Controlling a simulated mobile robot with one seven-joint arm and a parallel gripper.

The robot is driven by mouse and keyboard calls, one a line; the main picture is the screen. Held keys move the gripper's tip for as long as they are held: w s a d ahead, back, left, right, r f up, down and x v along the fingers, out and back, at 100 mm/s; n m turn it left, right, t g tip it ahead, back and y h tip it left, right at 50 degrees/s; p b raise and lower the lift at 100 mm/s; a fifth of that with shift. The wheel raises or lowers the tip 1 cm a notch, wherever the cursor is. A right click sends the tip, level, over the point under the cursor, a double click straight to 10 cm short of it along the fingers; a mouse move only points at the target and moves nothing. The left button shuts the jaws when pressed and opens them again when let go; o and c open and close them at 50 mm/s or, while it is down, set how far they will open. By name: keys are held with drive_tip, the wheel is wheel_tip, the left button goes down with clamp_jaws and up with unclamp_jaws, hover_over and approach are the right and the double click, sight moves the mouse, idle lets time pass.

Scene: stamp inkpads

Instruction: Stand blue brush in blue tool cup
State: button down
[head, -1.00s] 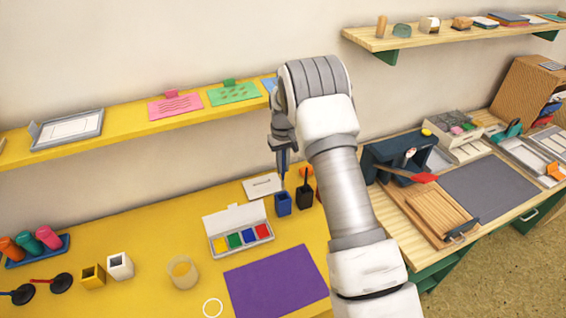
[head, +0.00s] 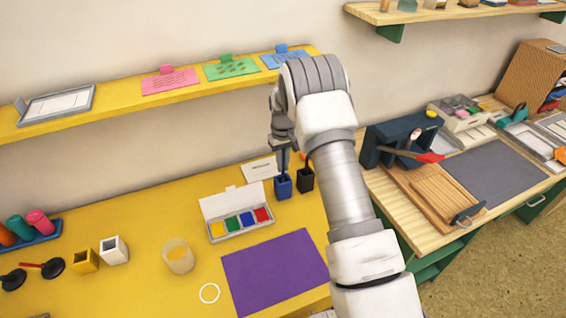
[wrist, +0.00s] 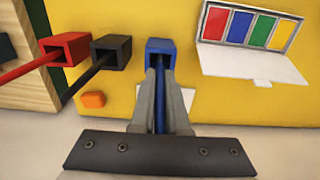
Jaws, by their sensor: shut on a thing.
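The blue tool cup (head: 283,188) stands upright on the yellow table, beside a black cup (head: 305,181). It also shows in the wrist view (wrist: 160,44). My gripper (wrist: 160,74) is shut on the blue brush (wrist: 159,115), a thin blue handle between the two grey fingers. In the head view my gripper (head: 283,172) is right above the blue cup, with its fingertips at the rim. The brush points down toward the cup mouth and its lower end is hidden by the fingers and cup. I cannot tell how deep it reaches.
The black cup and a red cup (wrist: 63,50) beside it each hold a brush. An open paint box (head: 238,212) lies left of the blue cup. A white card (head: 261,169) is behind it. A purple mat (head: 274,270) lies in front. An orange block (wrist: 93,99) is nearby.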

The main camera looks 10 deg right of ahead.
drive_tip(key=shift+f, duration=0.35)
drive_tip(key=c, duration=0.8)
unclamp_jaws()
drive_tip(key=shift+c, duration=0.2)
wheel_tip(320, 180, up, 18)
drive_tip(key=shift+f+b, duration=0.25)
drive_tip(key=shift+b, duration=0.05)
